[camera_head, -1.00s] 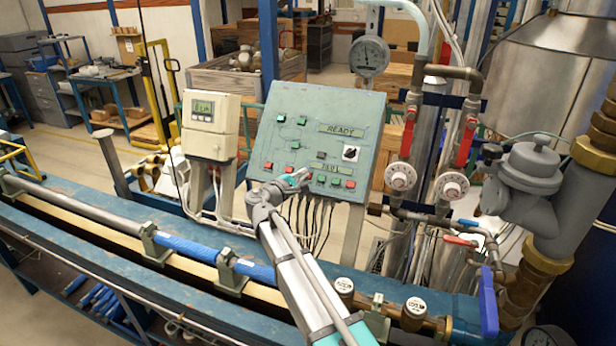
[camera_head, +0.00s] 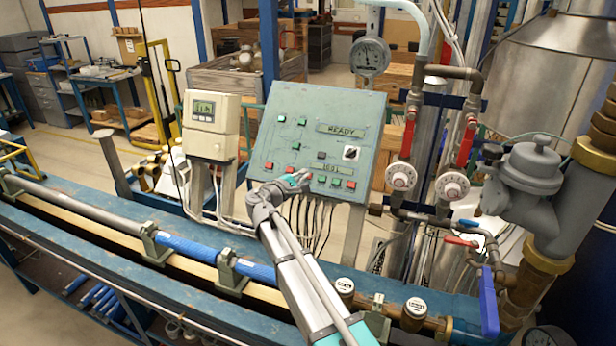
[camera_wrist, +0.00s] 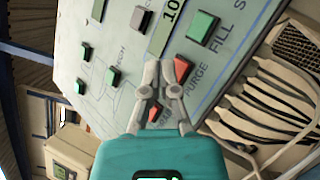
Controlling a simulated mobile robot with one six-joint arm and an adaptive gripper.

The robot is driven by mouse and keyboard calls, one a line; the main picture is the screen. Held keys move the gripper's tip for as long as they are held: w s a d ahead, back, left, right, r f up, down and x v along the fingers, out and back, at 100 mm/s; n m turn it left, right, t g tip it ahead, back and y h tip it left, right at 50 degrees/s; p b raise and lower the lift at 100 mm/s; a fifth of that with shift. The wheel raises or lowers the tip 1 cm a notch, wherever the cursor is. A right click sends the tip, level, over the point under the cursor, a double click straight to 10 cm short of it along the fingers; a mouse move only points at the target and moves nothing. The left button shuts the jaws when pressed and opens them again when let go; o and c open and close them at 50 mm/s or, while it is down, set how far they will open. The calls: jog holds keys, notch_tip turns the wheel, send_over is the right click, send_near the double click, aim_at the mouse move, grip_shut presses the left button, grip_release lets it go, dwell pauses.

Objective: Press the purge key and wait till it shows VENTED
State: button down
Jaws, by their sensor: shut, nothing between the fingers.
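The blue-green control panel (camera_head: 300,115) stands beyond the pipe bench, with coloured keys and two displays. Its upper display (camera_head: 342,130) reads READY. In the wrist view the red purge key (camera_wrist: 181,68) sits beside the PURGE label, just right of my fingertips. A green key (camera_wrist: 203,25) by the FILL label is further along the row. My gripper (camera_head: 304,177) is shut and empty at the panel's lower edge; it also shows in the wrist view (camera_wrist: 162,78). I cannot tell whether it touches the purge key. In the head view my gripper hides that key's spot.
Another red key (camera_wrist: 155,112) shows between my finger links. A beige meter box (camera_head: 210,125) stands left of the panel. Pipes with red-handled valves (camera_head: 408,135) stand close to its right. Cables hang beneath the panel. The blue bench (camera_head: 120,235) runs in front.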

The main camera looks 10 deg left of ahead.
jog(key=shift+w+f, duration=0.15)
jog(key=shift+w+f+b, duration=0.15)
jog(key=shift+w+b, duration=0.05)
jog(key=shift+b, duration=0.1)
jog(key=shift+w+d+f, duration=0.1)
jog(key=shift+w+f, duration=0.15)
dwell(1.1)
jog(key=shift+r, duration=0.1)
dwell(0.4)
jog(key=shift+s+r+p, duration=0.3)
jog(key=shift+s+r, duration=0.15)
jog(key=shift+s, duration=0.15)
jog(key=shift+s+a+r+p, duration=0.2)
jog(key=shift+s+r+p, duration=0.65)
jog(key=shift+s, duration=0.1)
jog(key=shift+s+a+r+p, duration=0.15)
jog(key=shift+s+r+p, duration=0.7)
jog(key=shift+s, duration=0.05)
